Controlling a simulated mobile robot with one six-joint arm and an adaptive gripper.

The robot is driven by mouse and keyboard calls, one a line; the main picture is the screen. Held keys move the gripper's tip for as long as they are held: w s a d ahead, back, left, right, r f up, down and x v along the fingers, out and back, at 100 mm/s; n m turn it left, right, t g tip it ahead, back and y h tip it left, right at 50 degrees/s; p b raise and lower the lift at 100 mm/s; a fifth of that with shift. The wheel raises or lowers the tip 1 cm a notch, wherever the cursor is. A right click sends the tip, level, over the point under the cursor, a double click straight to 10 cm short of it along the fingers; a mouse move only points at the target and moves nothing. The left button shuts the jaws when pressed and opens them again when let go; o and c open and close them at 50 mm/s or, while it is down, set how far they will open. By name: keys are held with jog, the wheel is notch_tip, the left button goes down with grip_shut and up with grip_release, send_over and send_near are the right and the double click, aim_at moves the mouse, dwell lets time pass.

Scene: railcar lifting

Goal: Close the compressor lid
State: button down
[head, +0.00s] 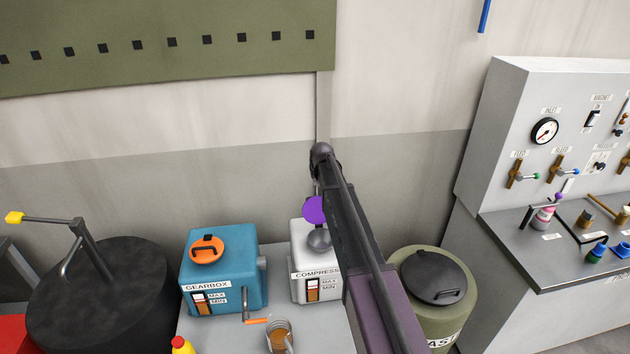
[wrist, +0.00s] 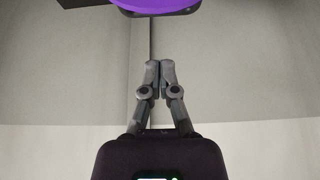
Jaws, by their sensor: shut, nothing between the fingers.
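The white compressor (head: 303,263) stands on the bench in the head view, partly hidden behind my arm. Its round purple lid (head: 314,210) stands raised above the top of the box, partly covered by my arm. In the wrist view the lid shows as a purple disc with a dark rim (wrist: 155,6), cut off by the top edge. My gripper (wrist: 160,66) is shut and empty, with its fingertips just below the lid in that picture. I see a gap in the picture between fingertips and lid. In the head view the fingers cannot be made out.
The blue gearbox (head: 224,275) with an orange lid stands left of the compressor. A glass jug (head: 280,337) stands in front. An olive bin (head: 455,308) with a dark lid is to the right. A grey wall (head: 250,185) is behind.

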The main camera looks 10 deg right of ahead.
aim_at(317, 207)
jog(key=shift+w+a+r, duration=0.1)
jog(key=shift+w+r, duration=0.15)
jog(key=shift+w, duration=0.25)
jog(key=shift+w+r, duration=0.2)
jog(key=shift+w, duration=0.25)
jog(key=shift+f, duration=0.15)
jog(key=b+x, duration=0.9)
jog(key=x, duration=0.1)
jog(key=s, duration=0.2)
jog(key=s+r+p, duration=0.1)
jog(key=s, duration=0.1)
